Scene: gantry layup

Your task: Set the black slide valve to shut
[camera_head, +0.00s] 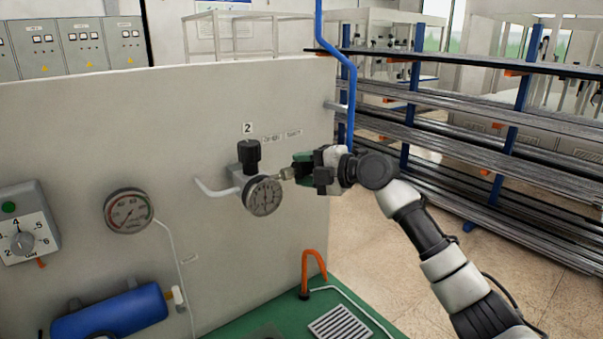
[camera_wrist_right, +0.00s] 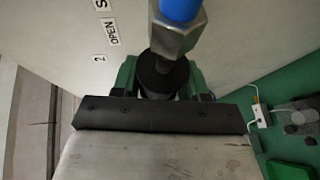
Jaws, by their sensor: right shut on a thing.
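The black slide valve (camera_wrist_right: 160,75) shows in the right wrist view as a dark round sleeve behind a metal hex fitting with a blue end. My right gripper (camera_wrist_right: 165,80) is shut on it, with a green finger on each side. In the head view my right gripper (camera_head: 303,168) is at the panel's right part, below the OPEN label (camera_head: 271,139) and SHUT label (camera_head: 293,133); it hides the sleeve there. A metal fitting (camera_head: 287,173) runs from the gauge to the fingers. Which label the sleeve lines up with cannot be told. My left gripper is not in view.
A black knob (camera_head: 249,155) and a gauge (camera_head: 264,196) sit just left of the gripper. A blue pipe (camera_head: 351,95) runs down behind my right wrist. A rack of long bars (camera_head: 480,140) stands right. An orange hook-shaped tube (camera_head: 313,262) rises from the green bench (camera_head: 245,322).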

